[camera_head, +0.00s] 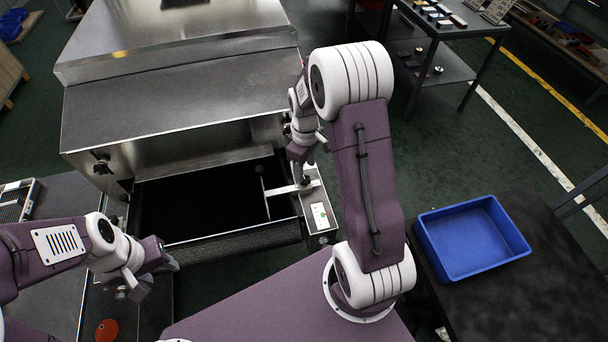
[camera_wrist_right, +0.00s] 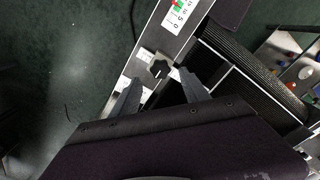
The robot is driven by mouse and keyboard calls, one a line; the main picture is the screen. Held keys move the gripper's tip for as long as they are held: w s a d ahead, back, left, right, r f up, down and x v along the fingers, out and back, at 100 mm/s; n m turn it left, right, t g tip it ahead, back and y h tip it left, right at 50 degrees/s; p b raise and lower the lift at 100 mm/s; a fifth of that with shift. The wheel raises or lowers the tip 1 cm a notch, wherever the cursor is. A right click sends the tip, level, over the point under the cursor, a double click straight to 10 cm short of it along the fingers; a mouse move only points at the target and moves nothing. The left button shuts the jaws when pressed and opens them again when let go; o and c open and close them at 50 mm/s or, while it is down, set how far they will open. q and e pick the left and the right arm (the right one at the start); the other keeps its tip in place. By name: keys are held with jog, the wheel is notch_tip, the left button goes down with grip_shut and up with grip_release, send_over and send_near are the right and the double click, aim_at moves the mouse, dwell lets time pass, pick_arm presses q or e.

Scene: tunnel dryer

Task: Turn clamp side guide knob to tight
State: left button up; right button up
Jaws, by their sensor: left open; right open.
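A black knob (camera_wrist_right: 158,68) sits on a pale mount on the metal side frame in the right wrist view. My right gripper (camera_wrist_right: 158,78) is open, with one finger on each side of the knob's near side; whether they touch it I cannot tell. In the head view my right gripper (camera_head: 303,172) points down over the right side of the conveyor, and the knob cannot be made out clearly there. A light side guide bracket (camera_head: 288,189) shows below it. My left gripper (camera_head: 150,272) is open and empty at the lower left, beside the conveyor's near end.
The steel dryer housing (camera_head: 180,105) rises behind the dark conveyor belt (camera_head: 200,200). A small panel (camera_head: 320,216) with coloured marks is on the right frame. A blue bin (camera_head: 472,240) stands on a black table at right. A red button (camera_head: 107,330) is at lower left.

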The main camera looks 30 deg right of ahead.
aim_at(305, 178)
notch_tip(305, 178, down, 5)
jog(key=shift+r, duration=0.15)
grip_shut()
jog(key=shift+m, duration=0.3)
jog(key=m+p, duration=0.1)
jog(key=m, duration=0.2)
jog(key=shift+r+m+p, duration=0.15)
jog(key=shift+m+p, duration=0.15)
jog(key=m+p, duration=0.1)
jog(key=m, duration=0.3)
jog(key=shift+m, duration=0.3)
jog(key=m+p, duration=0.1)
jog(key=m, duration=0.3)
jog(key=m+p, duration=0.1)
jog(key=m, duration=0.4)
jog(key=shift+w, duration=0.1)
jog(key=shift+m, duration=0.3)
